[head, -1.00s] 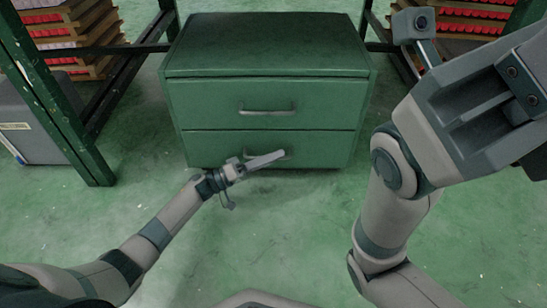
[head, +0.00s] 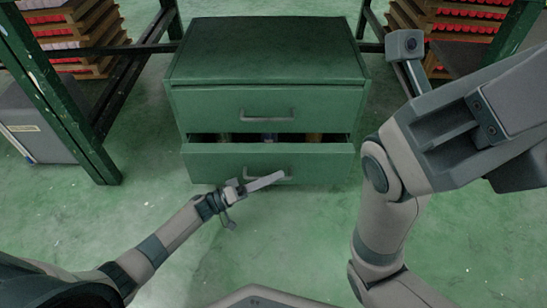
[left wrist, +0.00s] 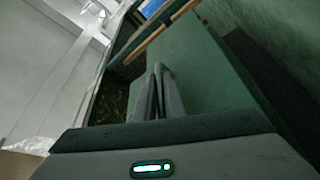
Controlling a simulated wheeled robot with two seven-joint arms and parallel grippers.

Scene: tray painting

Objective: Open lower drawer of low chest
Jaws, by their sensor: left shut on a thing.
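The low green chest (head: 268,52) stands ahead in the head view, with an upper drawer (head: 215,115) that is shut. Its lower drawer (head: 225,165) is pulled partly out, and a dark gap above its front shows some small items inside. My left gripper (head: 280,177) is at the lower drawer's handle (head: 252,172) and is shut on it. In the left wrist view, the left gripper's fingers (left wrist: 160,90) are close together against the green drawer front; the handle is hard to make out there. My right arm is raised at the right, and its fingertips are not visible.
Green shelf racks with stacked trays of red items (head: 470,22) stand behind on both sides. A grey case (head: 35,125) sits at the left by a rack post (head: 75,115). The green floor (head: 270,235) before the chest is clear.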

